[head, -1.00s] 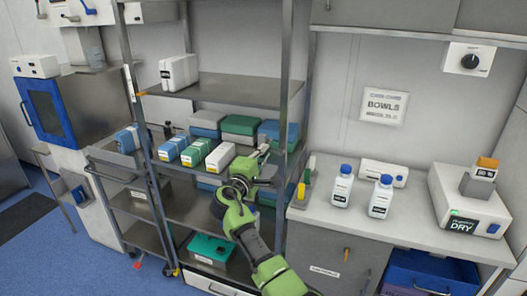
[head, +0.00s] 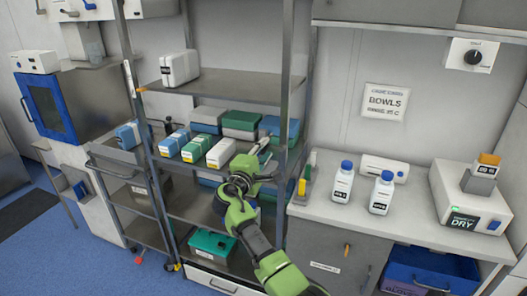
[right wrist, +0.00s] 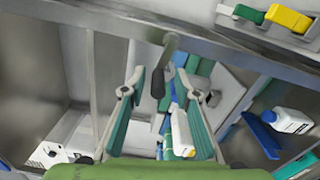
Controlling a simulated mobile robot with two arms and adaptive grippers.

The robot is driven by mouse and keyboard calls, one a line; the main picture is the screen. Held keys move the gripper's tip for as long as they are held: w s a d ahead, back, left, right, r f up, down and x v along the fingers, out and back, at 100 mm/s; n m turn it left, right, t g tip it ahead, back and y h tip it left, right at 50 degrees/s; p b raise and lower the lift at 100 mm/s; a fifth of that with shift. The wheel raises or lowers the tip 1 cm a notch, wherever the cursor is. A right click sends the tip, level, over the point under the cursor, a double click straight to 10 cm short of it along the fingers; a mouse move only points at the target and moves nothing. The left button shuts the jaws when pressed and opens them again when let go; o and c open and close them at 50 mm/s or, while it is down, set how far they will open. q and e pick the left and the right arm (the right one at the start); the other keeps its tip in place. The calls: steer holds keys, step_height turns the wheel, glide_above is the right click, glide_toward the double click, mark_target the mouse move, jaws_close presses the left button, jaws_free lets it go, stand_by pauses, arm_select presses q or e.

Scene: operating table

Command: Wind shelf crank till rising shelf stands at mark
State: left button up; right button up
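A metal shelf rack stands at the centre left of the head view. Its upper shelf (head: 235,90) carries a white box, and a lower shelf carries rows of blue, green and white boxes. A small orange tab (head: 141,90) shows by the left post at the upper shelf's height; I cannot tell if it is the mark. My right gripper (head: 262,150) is at the rack's right post. In the right wrist view the right gripper (right wrist: 160,95) is open, fingers on either side of a dark hanging handle (right wrist: 159,85), apparently the crank; contact is not visible. My left gripper is out of view.
A counter (head: 310,200) right of the rack holds two white bottles (head: 342,182) and a drying unit (head: 470,200). A cart (head: 125,165) stands against the rack's left. A blue bin (head: 425,270) sits under the counter.

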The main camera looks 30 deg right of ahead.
steer(key=v, duration=1.2)
